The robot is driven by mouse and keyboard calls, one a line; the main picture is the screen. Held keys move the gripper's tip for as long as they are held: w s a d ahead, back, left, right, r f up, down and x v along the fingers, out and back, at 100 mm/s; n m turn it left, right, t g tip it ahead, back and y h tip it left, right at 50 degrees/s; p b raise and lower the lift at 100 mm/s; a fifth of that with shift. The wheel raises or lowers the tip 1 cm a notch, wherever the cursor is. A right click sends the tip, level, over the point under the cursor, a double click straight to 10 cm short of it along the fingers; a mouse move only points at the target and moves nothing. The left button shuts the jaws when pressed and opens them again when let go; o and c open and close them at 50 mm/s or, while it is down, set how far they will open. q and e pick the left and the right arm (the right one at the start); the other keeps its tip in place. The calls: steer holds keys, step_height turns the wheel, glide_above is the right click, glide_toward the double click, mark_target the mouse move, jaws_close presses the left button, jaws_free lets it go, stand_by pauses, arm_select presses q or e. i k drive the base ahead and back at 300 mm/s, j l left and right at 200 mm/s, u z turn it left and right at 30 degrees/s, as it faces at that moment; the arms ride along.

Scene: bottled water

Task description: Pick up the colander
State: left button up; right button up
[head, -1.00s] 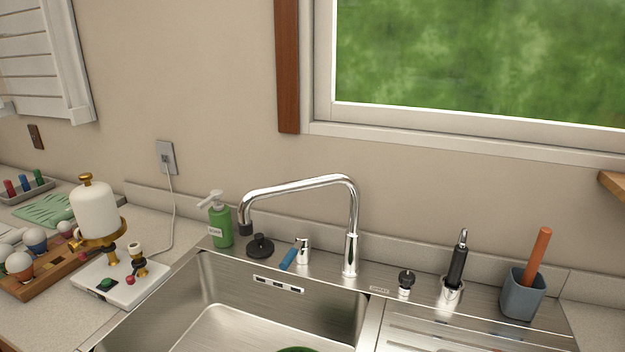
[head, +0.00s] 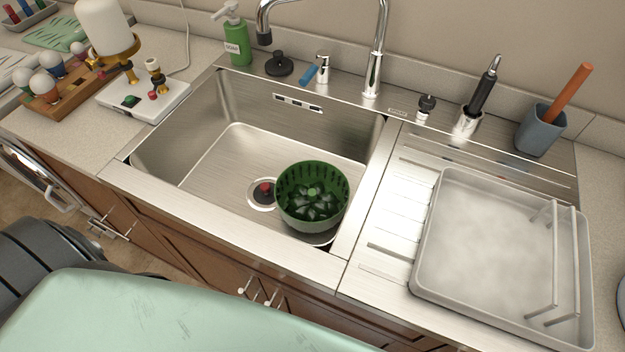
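The colander (head: 312,214) is a round green bowl with slotted sides. It stands upright in the sink basin (head: 215,165), toward the basin's front right corner, beside the drain (head: 264,194). Dark shapes show inside it, but I cannot tell what they are. Neither of my grippers is in the head view, so their state does not show.
The tall faucet (head: 373,60) stands behind the basin. A green soap bottle (head: 238,45) is to its left. A grey tray (head: 490,255) lies on the drainboard at right. A blue-grey cup (head: 540,133) with an orange-handled tool stands behind it.

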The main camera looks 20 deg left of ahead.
mark_target(311, 197)
steer(key=k+z, duration=0.1)
steer(key=z, duration=0.3)
steer(key=k+z, duration=0.15)
steer(key=z, duration=0.2)
steer(key=k+z, duration=0.1)
steer(key=z, duration=0.3)
steer(key=k+z, duration=0.1)
steer(key=z, duration=0.25)
steer(key=u, duration=2)
steer(key=j+z, duration=0.45)
steer(key=j, duration=0.35)
steer(key=k+j+z, duration=0.1)
steer(key=j+z, duration=0.35)
steer(key=j, duration=0.35)
